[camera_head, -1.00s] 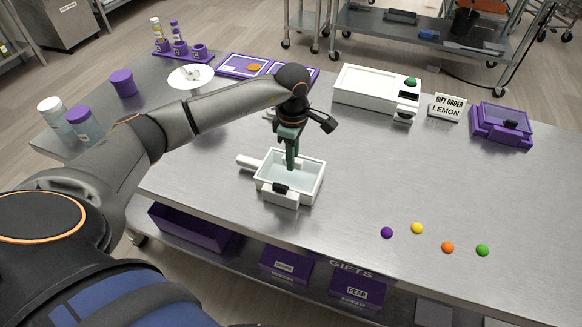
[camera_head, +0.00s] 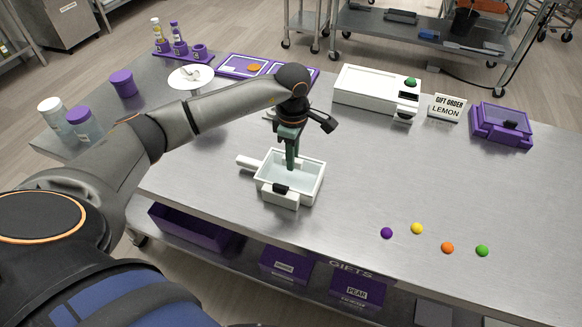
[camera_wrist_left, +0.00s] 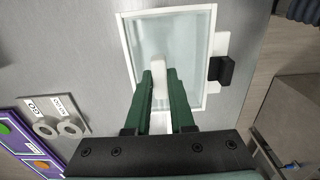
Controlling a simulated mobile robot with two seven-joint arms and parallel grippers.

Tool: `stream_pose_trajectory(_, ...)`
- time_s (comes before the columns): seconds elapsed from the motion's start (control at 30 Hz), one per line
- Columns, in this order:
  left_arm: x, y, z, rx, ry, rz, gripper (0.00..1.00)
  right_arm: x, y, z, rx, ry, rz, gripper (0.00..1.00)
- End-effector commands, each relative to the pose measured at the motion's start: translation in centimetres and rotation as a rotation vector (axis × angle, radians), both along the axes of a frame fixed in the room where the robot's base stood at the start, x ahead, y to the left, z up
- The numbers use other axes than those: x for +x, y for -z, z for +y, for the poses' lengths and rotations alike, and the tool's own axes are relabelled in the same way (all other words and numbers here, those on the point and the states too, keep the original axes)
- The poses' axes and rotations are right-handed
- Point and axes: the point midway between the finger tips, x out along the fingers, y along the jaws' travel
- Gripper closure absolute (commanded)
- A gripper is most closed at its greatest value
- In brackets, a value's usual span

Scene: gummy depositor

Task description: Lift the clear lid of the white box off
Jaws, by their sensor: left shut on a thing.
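The white box (camera_head: 279,197) stands on the metal table in front of me, with a handle sticking out to its left and a dark latch on its near side. Its clear lid (camera_head: 296,178) lies within the white rim; it also shows in the left wrist view (camera_wrist_left: 186,45). A white knob (camera_wrist_left: 158,68) stands up from the lid. My left gripper (camera_head: 291,166) points down over the lid, its green fingers (camera_wrist_left: 160,88) shut on the knob. The lid looks seated in the box. My right gripper is not in view.
A white machine with a green button (camera_head: 372,92) stands behind, with a lemon order sign (camera_head: 447,107) and a purple box (camera_head: 501,125) to its right. Several coloured gummies (camera_head: 447,247) lie at the front right. Jars (camera_head: 84,122) stand at the left. The table's middle right is clear.

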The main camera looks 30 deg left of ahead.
Motion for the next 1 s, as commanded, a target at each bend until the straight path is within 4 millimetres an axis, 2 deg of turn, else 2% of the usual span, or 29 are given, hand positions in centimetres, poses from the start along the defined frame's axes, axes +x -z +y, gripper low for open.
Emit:
stream_pose_trajectory(0.23, 0.0, -1.3, 0.0, 0.001, -0.001, -0.001, 1.00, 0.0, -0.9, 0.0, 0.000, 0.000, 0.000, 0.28)
stream_pose_trajectory(0.57, 0.0, -2.1, 0.0, 0.000, -0.001, -0.001, 1.00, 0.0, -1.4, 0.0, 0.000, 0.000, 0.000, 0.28)
stream_pose_trajectory(0.9, 0.1, -6.1, 0.0, 0.001, 0.000, -0.003, 1.00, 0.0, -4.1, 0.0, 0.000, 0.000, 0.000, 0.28)
stream_pose_trajectory(1.0, 0.0, -6.7, 0.0, 0.000, 0.000, -0.002, 1.00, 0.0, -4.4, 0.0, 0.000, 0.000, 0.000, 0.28)
